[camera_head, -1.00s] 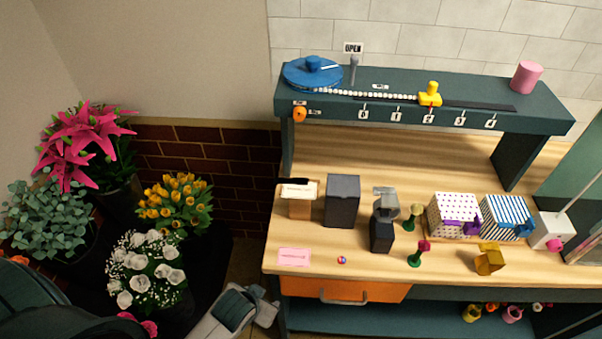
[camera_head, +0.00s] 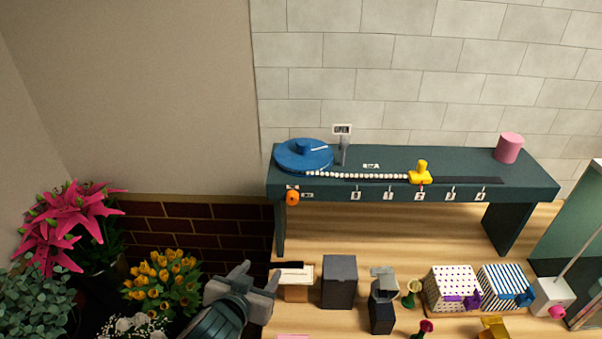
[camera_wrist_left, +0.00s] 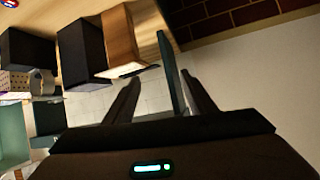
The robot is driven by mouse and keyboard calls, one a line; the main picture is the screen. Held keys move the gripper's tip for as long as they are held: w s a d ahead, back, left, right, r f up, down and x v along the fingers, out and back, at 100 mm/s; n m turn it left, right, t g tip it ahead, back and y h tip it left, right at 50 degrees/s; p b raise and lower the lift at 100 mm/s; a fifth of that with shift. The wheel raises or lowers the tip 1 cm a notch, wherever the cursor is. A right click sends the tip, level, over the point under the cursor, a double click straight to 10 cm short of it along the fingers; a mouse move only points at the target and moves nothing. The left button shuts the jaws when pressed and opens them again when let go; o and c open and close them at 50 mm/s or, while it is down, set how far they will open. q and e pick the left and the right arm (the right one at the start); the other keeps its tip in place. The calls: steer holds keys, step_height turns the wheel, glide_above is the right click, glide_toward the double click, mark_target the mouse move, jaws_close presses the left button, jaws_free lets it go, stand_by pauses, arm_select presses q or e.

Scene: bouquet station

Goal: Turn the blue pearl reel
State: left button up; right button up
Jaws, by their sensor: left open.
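The blue pearl reel (camera_head: 304,156) is a round blue disc with a small knob and a white line, at the left end of the dark raised shelf. A string of white pearls (camera_head: 360,176) runs from it to a yellow slider (camera_head: 420,174) near the mark 2. My left gripper (camera_head: 259,277) is open and empty, below and left of the reel, beside the wooden box at the bench's left edge. The reel cannot be made out in that view. My right gripper is not in view.
An orange knob (camera_head: 292,197) sits on the shelf's front under the reel. A wooden box (camera_head: 297,291) and a dark box (camera_head: 340,282) stand below. A pink cylinder (camera_head: 509,148) stands at the shelf's right end.

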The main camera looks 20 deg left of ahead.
arm_select(q)
steer(key=w+r+t, duration=0.3)
steer(key=w+r, duration=0.1)
steer(key=r, duration=0.4)
steer(key=w+d+r+t+h, duration=0.1)
steer(key=w+r+t, duration=0.2)
steer(key=r, duration=0.6)
steer(key=shift+w+d, duration=0.2)
steer(key=shift+w, duration=0.9)
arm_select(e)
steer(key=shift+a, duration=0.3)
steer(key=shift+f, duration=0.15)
